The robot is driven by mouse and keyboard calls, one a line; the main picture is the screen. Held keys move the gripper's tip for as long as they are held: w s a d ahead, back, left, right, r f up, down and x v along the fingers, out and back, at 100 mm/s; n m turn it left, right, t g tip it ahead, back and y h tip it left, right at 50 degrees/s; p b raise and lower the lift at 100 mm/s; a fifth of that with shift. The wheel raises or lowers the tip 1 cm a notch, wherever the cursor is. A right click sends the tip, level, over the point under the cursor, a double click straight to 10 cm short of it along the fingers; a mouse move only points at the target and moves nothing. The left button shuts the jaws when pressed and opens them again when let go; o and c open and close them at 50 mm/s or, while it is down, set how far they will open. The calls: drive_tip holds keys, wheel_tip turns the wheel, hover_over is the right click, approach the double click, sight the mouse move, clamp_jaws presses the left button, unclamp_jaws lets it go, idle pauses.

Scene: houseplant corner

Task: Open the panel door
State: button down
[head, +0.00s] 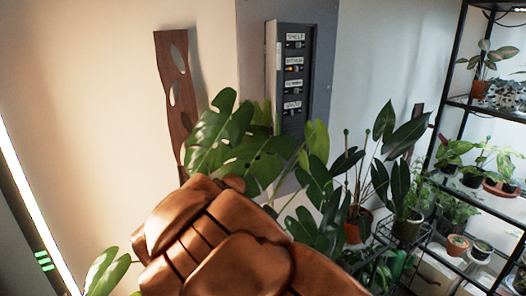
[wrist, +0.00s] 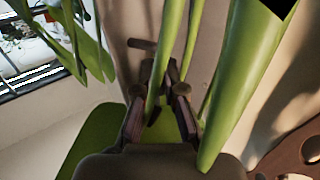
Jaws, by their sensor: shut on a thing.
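The grey panel (head: 325,70) is on the wall in the head view. Its dark face with several labelled switches (head: 294,68) shows uncovered; I cannot make out how the door stands. Monstera leaves (head: 222,130) cover its lower left. My gripper (wrist: 159,72) shows in the wrist view, its two dark fingers closed about a green plant stem (wrist: 171,45). A short dark bar (wrist: 142,44) lies just beyond the fingertips; I cannot tell whether it belongs to the panel. In the head view my copper-coloured arm and the leaves hide the gripper.
A wavy wooden board with holes (head: 174,90) is on the wall left of the panel. Potted plants (head: 358,225) crowd the right, beside a black shelf rack (head: 449,90) with more pots. Leaves and thick stems (wrist: 245,70) surround the gripper closely.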

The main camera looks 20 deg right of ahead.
drive_tip(key=shift+w+a+m+g+h+p, duration=0.3)
drive_tip(key=shift+a+m+g+h+p, duration=0.1)
drive_tip(key=shift+a+p, duration=0.2)
drive_tip(key=shift+w+a+m+g+h+p, duration=0.3)
drive_tip(key=shift+a+g+h+p, duration=0.1)
drive_tip(key=shift+a+p, duration=0.15)
drive_tip(key=shift+d, duration=0.1)
drive_tip(key=c, duration=1.6)
unclamp_jaws()
drive_tip(key=shift+w+d, duration=0.1)
drive_tip(key=shift+w, duration=0.05)
drive_tip(key=o, duration=0.3)
drive_tip(key=shift+o, duration=0.2)
drive_tip(key=shift+f, duration=0.1)
drive_tip(key=v, duration=1.2)
